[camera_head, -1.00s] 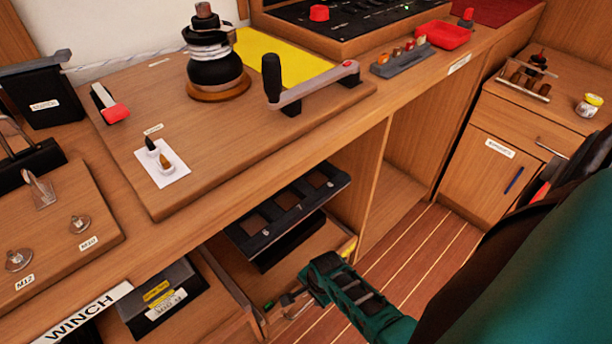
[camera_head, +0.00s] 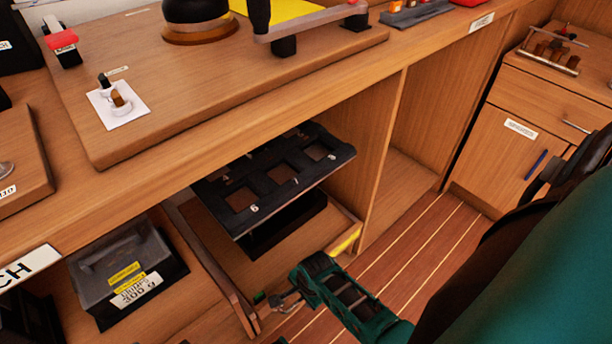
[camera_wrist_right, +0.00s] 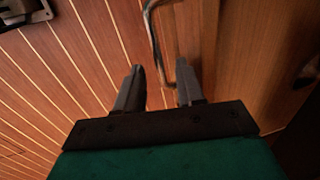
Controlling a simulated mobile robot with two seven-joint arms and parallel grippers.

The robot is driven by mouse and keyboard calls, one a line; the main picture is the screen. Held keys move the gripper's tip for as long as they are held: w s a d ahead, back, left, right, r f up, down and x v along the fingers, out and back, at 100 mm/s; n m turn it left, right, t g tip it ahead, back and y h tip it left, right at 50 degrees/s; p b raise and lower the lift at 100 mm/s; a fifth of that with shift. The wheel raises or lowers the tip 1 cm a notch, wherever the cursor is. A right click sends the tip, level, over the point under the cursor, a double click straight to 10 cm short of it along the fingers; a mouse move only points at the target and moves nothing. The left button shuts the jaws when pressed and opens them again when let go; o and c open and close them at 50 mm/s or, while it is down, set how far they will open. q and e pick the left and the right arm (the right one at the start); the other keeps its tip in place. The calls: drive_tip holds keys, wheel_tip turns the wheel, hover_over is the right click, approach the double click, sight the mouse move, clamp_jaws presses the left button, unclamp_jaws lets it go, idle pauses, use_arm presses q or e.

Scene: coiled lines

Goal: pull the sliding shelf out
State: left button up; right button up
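The sliding shelf (camera_head: 205,222) is a wooden tray under the bench, with a yellow strip at its front right corner. It carries a black rack (camera_head: 292,188) with square holes and number labels. A thin metal handle (camera_head: 293,307) is at the shelf's front, partly hidden by my right gripper. My right gripper (camera_head: 290,298) is at this handle, on the end of a green arm. In the right wrist view my right gripper (camera_wrist_right: 160,85) has its two fingers apart. The metal handle (camera_wrist_right: 152,30) reaches down beside the right-hand finger; contact cannot be told. My left gripper is not in view.
The bench top (camera_head: 200,110) overhangs the shelf. A grey lidded box (camera_head: 125,270) stands in the bay left of it, behind a wooden divider. A wooden upright (camera_head: 380,150) bounds the right side. The striped floor (camera_head: 425,240) in front is clear.

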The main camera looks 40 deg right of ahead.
drive_tip(key=shift+f, duration=0.2)
clamp_jaws()
idle(0.3)
idle(0.3)
